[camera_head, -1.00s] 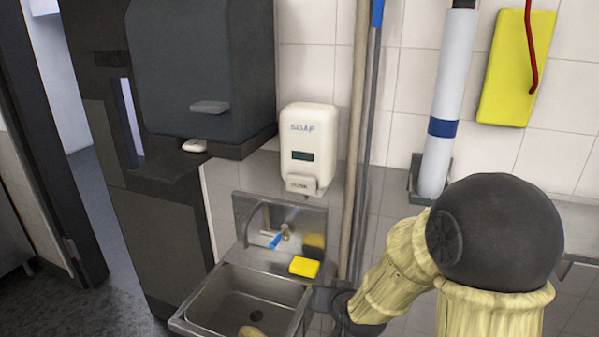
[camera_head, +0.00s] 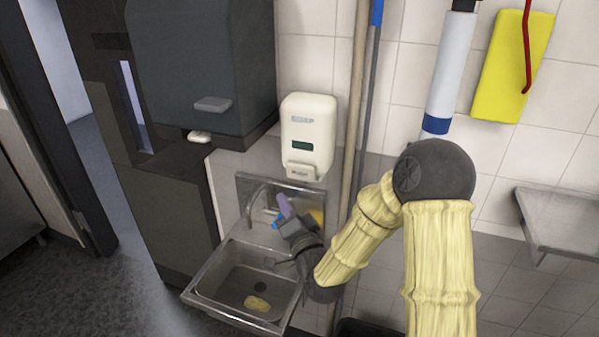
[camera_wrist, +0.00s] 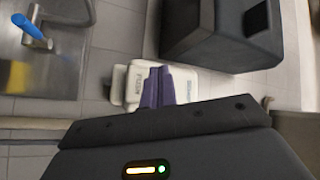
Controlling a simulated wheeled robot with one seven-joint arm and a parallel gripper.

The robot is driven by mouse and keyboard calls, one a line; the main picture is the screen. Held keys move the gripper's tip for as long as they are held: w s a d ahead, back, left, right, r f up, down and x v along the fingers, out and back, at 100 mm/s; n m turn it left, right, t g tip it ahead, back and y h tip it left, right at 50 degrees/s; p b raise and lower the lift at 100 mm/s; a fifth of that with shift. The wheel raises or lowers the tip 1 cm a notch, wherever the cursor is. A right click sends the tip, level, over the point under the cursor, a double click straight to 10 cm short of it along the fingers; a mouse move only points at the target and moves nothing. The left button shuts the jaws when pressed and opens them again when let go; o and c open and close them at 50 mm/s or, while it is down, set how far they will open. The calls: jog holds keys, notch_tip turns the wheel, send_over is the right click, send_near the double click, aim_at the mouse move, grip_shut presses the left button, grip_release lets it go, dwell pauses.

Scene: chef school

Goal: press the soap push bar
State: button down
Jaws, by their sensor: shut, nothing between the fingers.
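The white soap dispenser (camera_head: 308,128) hangs on the tiled wall above the sink. Its push bar (camera_head: 303,172) is the pale piece at the bottom of the dispenser. In the wrist view the dispenser (camera_wrist: 185,82) lies sideways behind my fingers, with the push bar (camera_wrist: 117,88) at its left end. My gripper (camera_head: 284,205) is in front of the sink's back panel, below and a little left of the push bar. Its purple fingers are together and empty. They also show in the wrist view (camera_wrist: 158,84), overlapping the dispenser in the picture. I cannot see any contact.
A steel sink (camera_head: 205,291) with a blue-handled tap (camera_head: 275,224) is below. A dark towel dispenser (camera_head: 195,65) is at the left. Long poles (camera_head: 356,110) stand just right of the soap dispenser. A steel shelf (camera_head: 560,222) is at the far right.

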jog(key=shift+w, duration=0.15)
jog(key=p, duration=0.2)
send_near(298, 172)
jog(key=w+a+r, duration=0.1)
jog(key=w+a, duration=0.3)
jog(key=shift+w+r, duration=0.2)
jog(key=shift+r, duration=0.05)
jog(key=shift+w+d, duration=0.1)
dwell(1.6)
jog(key=shift+w+d+b, duration=0.1)
jog(key=shift+w+b, duration=0.2)
jog(key=shift+b, duration=0.05)
jog(key=shift+w+d, duration=0.3)
jog(key=shift+w, duration=0.55)
dwell(1.3)
jog(key=shift+s, duration=0.1)
jog(key=shift+s+a+b, duration=0.2)
jog(key=shift+s+b, duration=0.1)
jog(key=shift+s, duration=0.25)
jog(key=shift+s+a+b, duration=0.2)
jog(key=shift+s+b, duration=0.1)
jog(key=shift+s, duration=0.25)
